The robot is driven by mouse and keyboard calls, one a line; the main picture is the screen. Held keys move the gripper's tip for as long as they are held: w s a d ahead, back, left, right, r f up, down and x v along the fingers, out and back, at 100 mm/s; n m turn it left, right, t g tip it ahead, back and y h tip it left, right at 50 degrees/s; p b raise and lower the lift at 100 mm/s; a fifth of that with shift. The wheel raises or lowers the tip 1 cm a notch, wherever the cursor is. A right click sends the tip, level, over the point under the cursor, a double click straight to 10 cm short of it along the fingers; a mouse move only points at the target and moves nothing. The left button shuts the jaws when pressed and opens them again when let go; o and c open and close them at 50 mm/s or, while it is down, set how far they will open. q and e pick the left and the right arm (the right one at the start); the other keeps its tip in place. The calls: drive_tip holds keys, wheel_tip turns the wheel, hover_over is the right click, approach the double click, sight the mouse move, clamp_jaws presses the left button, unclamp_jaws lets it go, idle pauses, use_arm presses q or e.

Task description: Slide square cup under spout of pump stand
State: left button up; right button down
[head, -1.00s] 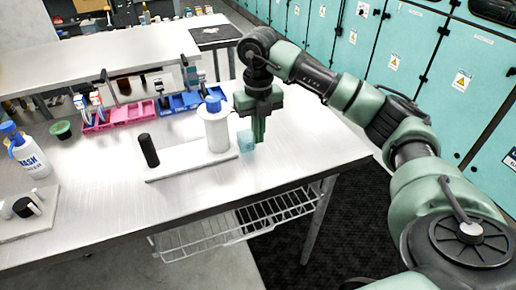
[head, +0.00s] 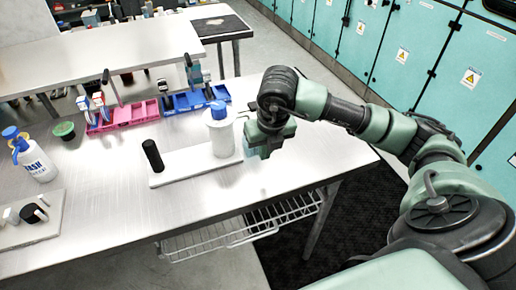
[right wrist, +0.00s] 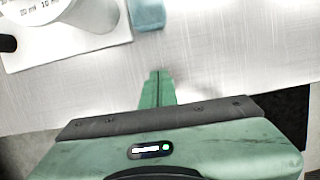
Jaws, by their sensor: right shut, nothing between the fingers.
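The pump stand has a white base plate (head: 170,175), a white bottle (head: 222,136) with a blue top (head: 218,110), and a black post at its left end. Its spout is too small to make out. The pale blue square cup (right wrist: 148,14) sits on the table just right of the base plate's corner in the right wrist view. In the head view my right gripper mostly hides it. My right gripper (right wrist: 157,75) is shut and empty, with its fingers apart from the cup, on its near side in the wrist view. My left gripper is not in view.
Pink trays (head: 130,115) and blue trays (head: 195,101) stand at the back. A labelled wash bottle (head: 36,160) and a green bowl (head: 64,130) are at the left. A second white plate (head: 38,225) lies front left. The table's front edge runs close to my gripper.

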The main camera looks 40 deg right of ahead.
sight(256, 151)
drive_tip(key=p+x, duration=0.1)
drive_tip(key=x, duration=0.5)
drive_tip(key=shift+w+d, duration=0.1)
drive_tip(key=w+p, duration=0.2)
drive_tip(key=w, duration=0.1)
drive_tip(key=shift+d+f, duration=0.1)
drive_tip(key=shift+d, duration=0.25)
drive_tip(key=shift+w+d+f, duration=0.1)
drive_tip(key=shift+w+d, duration=0.1)
drive_tip(key=shift+w, duration=0.35)
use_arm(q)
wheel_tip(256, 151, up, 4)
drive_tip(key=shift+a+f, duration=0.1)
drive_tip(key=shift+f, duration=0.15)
use_arm(e)
drive_tip(key=shift+w+d+f+b, duration=0.1)
drive_tip(key=shift+w+b, duration=0.3)
drive_tip(key=shift+b, duration=0.1)
drive_tip(key=shift+w+d+f+b, duration=0.1)
drive_tip(key=shift+w+b, duration=0.35)
drive_tip(key=shift+w+d, duration=0.1)
drive_tip(key=shift+w, duration=0.2)
drive_tip(key=shift+r, duration=0.15)
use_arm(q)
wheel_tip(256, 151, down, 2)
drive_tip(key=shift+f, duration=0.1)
